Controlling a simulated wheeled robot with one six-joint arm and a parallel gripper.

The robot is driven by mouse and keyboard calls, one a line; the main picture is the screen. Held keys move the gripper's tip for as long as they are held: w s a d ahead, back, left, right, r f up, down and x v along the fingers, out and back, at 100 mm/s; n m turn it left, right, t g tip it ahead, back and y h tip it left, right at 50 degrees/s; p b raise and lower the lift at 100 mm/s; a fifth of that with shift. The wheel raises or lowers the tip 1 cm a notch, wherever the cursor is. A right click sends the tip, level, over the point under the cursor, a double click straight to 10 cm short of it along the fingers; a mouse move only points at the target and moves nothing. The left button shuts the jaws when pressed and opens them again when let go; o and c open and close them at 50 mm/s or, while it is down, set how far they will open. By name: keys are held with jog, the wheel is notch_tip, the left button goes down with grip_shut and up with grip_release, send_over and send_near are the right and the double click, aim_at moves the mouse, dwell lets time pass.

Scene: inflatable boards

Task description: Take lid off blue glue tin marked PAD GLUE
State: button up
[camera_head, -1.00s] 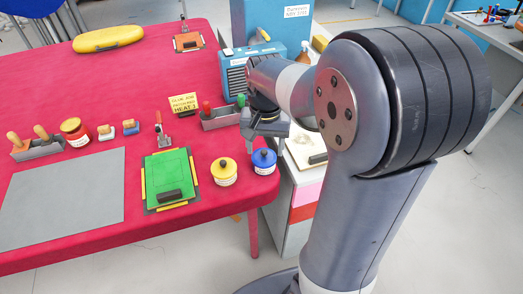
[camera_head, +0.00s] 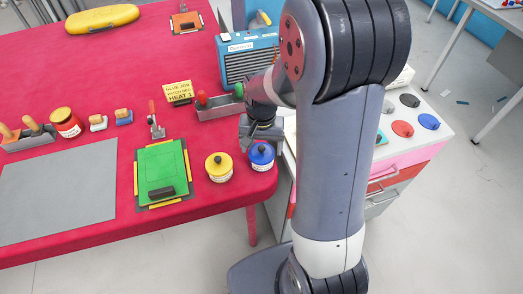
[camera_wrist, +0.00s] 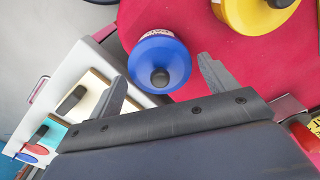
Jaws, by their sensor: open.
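The blue glue tin (camera_head: 261,156) stands upright near the right front corner of the red table. Its blue lid with a dark round knob is on it, and the lid (camera_wrist: 160,66) also shows in the wrist view. The tin's label is too small to read. A yellow-lidded tin (camera_head: 219,167) stands just left of it. My gripper (camera_head: 262,140) is above and behind the blue tin, partly hidden by its own wrist. In the wrist view my gripper (camera_wrist: 162,88) is open and empty, its two fingers apart on either side below the knob, not touching it.
A green board (camera_head: 160,170) with yellow strips lies left of the tins. A grey tray of tools (camera_head: 220,107) and a blue heater box (camera_head: 247,62) stand behind. A white-topped drawer unit (camera_head: 430,150) stands right of the table.

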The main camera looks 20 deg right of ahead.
jog(key=shift+c, duration=0.3)
jog(key=c, duration=0.9)
jog(key=shift+s, duration=0.1)
jog(key=shift+c, duration=1)
